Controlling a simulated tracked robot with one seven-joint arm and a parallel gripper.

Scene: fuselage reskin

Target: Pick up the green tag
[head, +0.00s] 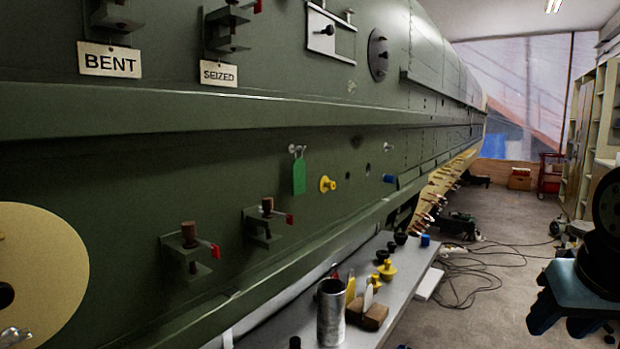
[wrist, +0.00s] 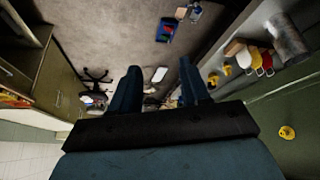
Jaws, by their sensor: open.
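The green tag (head: 299,178) hangs from a small metal hook (head: 297,149) on the dark green fuselage side in the head view. It hangs upright, left of a yellow knob (head: 327,184). My gripper (head: 562,318) is at the lower right of the head view, well right of the tag and apart from it. In the wrist view the gripper (wrist: 160,82) shows two blue fingers spread wide with nothing between them. The green tag is not visible in the wrist view.
A grey shelf (head: 412,268) below the fuselage bears a metal cylinder (head: 331,312), a wooden block (head: 367,314) and several knobs. Brackets with red levers (head: 190,250) stick out from the skin left of the tag. Cables (head: 470,275) lie on the floor.

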